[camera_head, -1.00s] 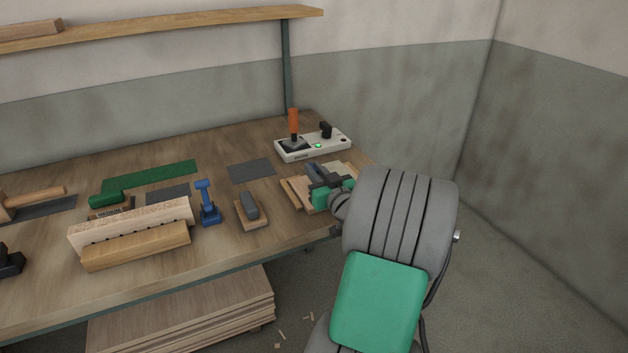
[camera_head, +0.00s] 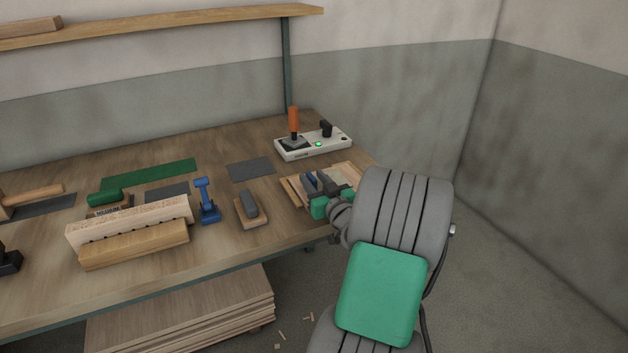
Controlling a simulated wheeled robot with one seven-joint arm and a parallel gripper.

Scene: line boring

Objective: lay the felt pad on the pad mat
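My gripper (camera_head: 314,185) is over the wooden tray (camera_head: 290,192) at the right end of the bench. Its dark fingers point away from me, low over the tray. A small blue-grey piece (camera_head: 309,182) shows at the fingers. I cannot tell whether it is the felt pad, or whether the fingers grip it. No felt pad can be made out for certain. A plain dark grey mat (camera_head: 251,170) lies flat and bare behind and left of the gripper. Another grey mat (camera_head: 167,192) lies farther left; I cannot tell which is the pad mat.
A grey block on a wooden base (camera_head: 249,208) and a blue clamp-like tool (camera_head: 207,202) stand left of my gripper. A white control box (camera_head: 313,146) with an orange-handled lever stands behind. Wooden blocks (camera_head: 135,243) and a green mat (camera_head: 150,173) are farther left.

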